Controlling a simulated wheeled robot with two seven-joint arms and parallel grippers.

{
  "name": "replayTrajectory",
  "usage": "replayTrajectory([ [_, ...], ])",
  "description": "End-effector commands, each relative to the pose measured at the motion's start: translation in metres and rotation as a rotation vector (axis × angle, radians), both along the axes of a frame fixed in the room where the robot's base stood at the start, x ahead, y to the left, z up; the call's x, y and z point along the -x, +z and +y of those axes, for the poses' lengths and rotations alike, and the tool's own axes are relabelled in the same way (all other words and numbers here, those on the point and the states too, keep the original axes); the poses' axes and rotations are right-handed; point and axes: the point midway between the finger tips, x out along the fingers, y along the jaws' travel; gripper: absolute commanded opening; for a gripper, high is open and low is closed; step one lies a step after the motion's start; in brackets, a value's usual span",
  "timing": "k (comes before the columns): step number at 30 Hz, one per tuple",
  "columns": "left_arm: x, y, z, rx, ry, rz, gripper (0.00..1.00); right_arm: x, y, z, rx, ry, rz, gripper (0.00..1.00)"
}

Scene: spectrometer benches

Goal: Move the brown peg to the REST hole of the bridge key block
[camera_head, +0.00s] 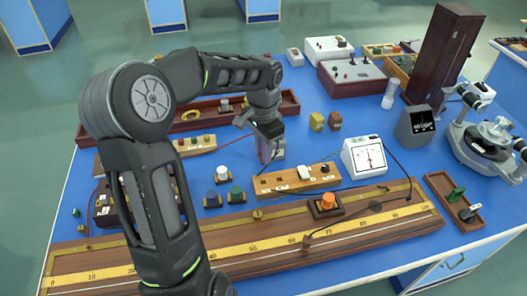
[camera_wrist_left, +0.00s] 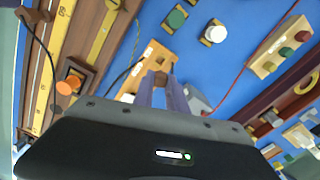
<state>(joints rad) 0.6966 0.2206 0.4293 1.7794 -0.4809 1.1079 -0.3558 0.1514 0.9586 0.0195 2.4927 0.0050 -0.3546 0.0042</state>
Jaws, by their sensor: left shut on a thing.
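My left gripper (camera_head: 270,153) reaches down over the blue bench, behind a light wooden block (camera_head: 280,183). In the left wrist view its two fingers (camera_wrist_left: 161,82) are shut on a small brown thing, which looks like the brown peg (camera_wrist_left: 160,76). The peg is hidden in the head view. The wooden block, apparently the bridge key block, also shows in the left wrist view (camera_wrist_left: 150,52), partly behind the fingers. It carries white parts and small labels, too small to read, so I cannot tell which hole is REST. My right gripper is not in view.
A long wooden metre scale (camera_head: 230,248) lies along the front, with an orange-knobbed piece (camera_head: 327,203) by it. A white meter (camera_head: 364,156) stands right of the block. White (camera_head: 222,174), green and dark knobs stand to its left. Thin wires cross near the block.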

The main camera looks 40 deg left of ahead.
Motion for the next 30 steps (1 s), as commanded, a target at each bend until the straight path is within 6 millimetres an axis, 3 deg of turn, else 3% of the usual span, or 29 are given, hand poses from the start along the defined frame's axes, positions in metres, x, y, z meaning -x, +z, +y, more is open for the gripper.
replayTrajectory([
  [18,0.000,0.029,0.000,-0.001,0.000,-0.001,0.00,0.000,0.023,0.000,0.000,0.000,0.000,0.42],
  [30,0.000,0.030,0.000,0.000,0.000,-0.001,0.00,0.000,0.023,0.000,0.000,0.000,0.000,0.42],
])
